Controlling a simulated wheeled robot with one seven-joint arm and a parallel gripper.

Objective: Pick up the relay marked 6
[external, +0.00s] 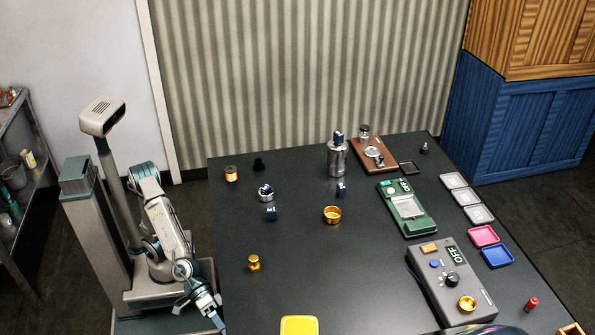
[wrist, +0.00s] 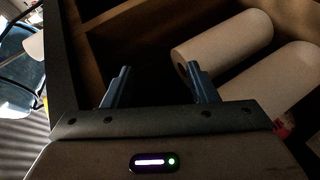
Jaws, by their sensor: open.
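Small dark blue blocks that may be relays are on the dark table in the external view. One block (external: 271,214) lies left of centre, another block (external: 341,190) lies near the middle, and a third block (external: 339,136) is on top of a silver canister (external: 338,160). Their markings are too small to read, so I cannot tell which is marked 6. My gripper (external: 217,319) is low at the table's left front, well apart from the blocks. In the wrist view my gripper (wrist: 155,86) is open with nothing between its fingers.
A gold bowl (external: 332,215), a gold piece (external: 254,263) and a silver round part (external: 265,192) stand on the table. A green device (external: 415,223), a grey control box (external: 440,270) and coloured trays (external: 483,236) are right. The wrist view shows pale rolls (wrist: 225,48) in a wooden compartment.

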